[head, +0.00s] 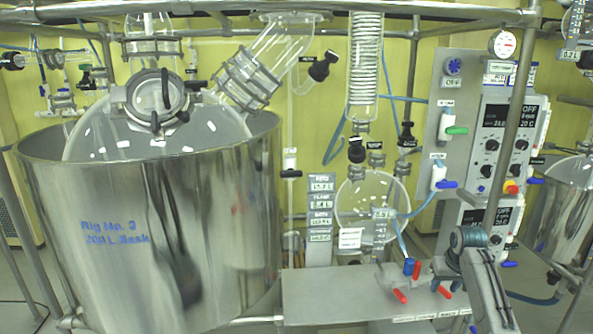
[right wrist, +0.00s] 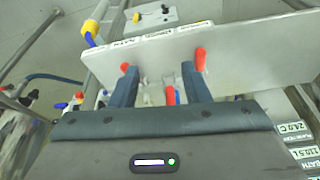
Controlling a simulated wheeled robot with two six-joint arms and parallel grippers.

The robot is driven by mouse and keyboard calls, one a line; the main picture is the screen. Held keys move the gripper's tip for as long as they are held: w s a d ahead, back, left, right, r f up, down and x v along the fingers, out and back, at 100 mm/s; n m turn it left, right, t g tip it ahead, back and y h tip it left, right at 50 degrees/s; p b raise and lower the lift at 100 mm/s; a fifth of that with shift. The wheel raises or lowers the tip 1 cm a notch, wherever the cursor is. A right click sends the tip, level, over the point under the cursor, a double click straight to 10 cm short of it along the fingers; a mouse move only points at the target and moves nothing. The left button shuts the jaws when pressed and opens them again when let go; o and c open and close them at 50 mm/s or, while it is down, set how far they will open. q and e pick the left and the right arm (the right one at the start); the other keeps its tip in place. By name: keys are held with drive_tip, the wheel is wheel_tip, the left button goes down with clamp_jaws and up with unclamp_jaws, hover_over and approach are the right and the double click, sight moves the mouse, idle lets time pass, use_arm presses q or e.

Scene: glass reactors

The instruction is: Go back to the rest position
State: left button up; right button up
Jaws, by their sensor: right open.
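My right gripper (right wrist: 160,85) is open, with its two dark fingers apart. In the right wrist view, red valve handles show beyond and beside the fingers, in front of a light metal plate (right wrist: 240,60). No held thing shows between the fingers. In the head view, my right arm comes in at the lower right and its dark wrist end is by the valve group with red handles (head: 400,296) and a blue handle (head: 409,267). I cannot tell if the fingers touch a handle. My left gripper is not in view.
A large steel vessel (head: 190,240) with a glass flask stands at the left. A round glass flask (head: 365,205) hangs in the middle behind a metal shelf (head: 330,300). A control panel (head: 500,140) with knobs stands at the right. Steel poles and rails frame the rig.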

drive_tip(key=s+a+f, duration=0.1)
drive_tip(key=s+f, duration=0.6)
drive_tip(key=f, duration=0.7)
drive_tip(key=s+a+f+g, duration=0.1)
drive_tip(key=s+f, duration=0.6)
drive_tip(key=f, duration=0.7)
drive_tip(key=s+a+f, duration=0.2)
drive_tip(key=s+f, duration=0.5)
drive_tip(key=f, duration=0.6)
drive_tip(key=s+a+f+h+b, duration=0.1)
drive_tip(key=s+f, duration=0.6)
drive_tip(key=s, duration=0.3)
drive_tip(key=s+a+f, duration=0.2)
drive_tip(key=s+f, duration=0.6)
drive_tip(key=s, duration=0.3)
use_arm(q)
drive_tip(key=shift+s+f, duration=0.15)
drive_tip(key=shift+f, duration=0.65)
use_arm(e)
drive_tip(key=s+a+f, duration=0.2)
drive_tip(key=s+f, duration=0.1)
drive_tip(key=s, duration=1)
drive_tip(key=s+a+f+n+g, duration=0.1)
drive_tip(key=s+f, duration=0.2)
drive_tip(key=s, duration=0.9)
drive_tip(key=shift+s+a, duration=0.4)
